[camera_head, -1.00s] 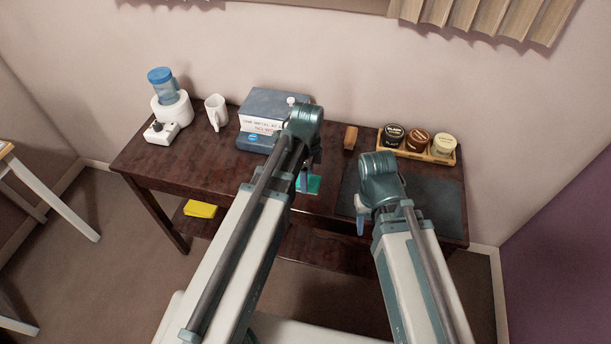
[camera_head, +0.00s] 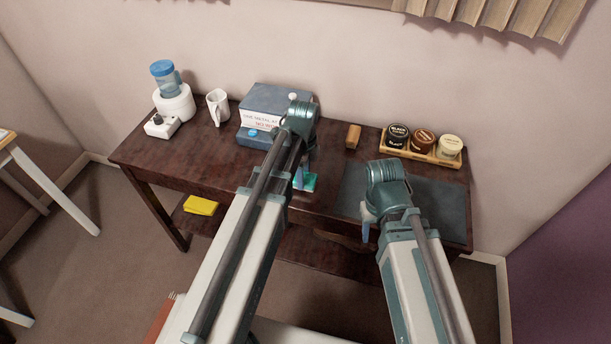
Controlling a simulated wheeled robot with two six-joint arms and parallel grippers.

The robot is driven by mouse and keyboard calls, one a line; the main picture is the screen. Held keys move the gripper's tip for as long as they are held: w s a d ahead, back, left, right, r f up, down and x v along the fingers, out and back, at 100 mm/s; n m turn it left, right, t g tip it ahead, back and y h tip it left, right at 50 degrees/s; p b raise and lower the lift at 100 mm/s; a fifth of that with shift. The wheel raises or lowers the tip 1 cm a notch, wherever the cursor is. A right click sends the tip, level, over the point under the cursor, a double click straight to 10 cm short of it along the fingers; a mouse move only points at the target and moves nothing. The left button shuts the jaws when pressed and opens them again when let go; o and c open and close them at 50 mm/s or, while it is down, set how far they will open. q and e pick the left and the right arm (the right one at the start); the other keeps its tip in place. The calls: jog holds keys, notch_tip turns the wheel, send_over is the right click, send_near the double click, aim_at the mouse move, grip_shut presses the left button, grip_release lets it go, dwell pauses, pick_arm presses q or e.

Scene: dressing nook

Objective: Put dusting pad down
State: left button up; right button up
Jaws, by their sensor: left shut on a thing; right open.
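The dusting pad appears to be the flat teal piece (camera_head: 308,182) at my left gripper, over the front middle of the dark wooden table (camera_head: 230,163). My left gripper (camera_head: 299,182) is shut on it, and my arm hides part of the pad. I cannot tell whether the pad touches the tabletop. My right gripper (camera_head: 366,225) is open and empty near the front edge of the dark mat (camera_head: 434,198); its fingers are partly hidden by my wrist.
A blue-and-white box (camera_head: 262,117) stands just behind my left wrist. A white mug (camera_head: 217,107) and a blue-topped dispenser (camera_head: 172,98) are at left. A wooden block (camera_head: 353,136) and a rack of jars (camera_head: 418,152) are behind. A yellow cloth (camera_head: 201,205) lies below. The table's left front is clear.

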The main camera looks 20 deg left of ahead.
pick_arm(q)
jog(key=shift+f+b, duration=0.55)
jog(key=o, duration=1.2)
notch_tip(320, 180, up, 13)
jog(key=p, duration=1.3)
jog(key=s+d+n+y, duration=0.1)
jog(key=s+d+n, duration=0.9)
jog(key=s+n, duration=0.4)
jog(key=shift+s+d+n, duration=0.15)
jog(key=shift+d+n, duration=0.15)
jog(key=shift+r, duration=0.1)
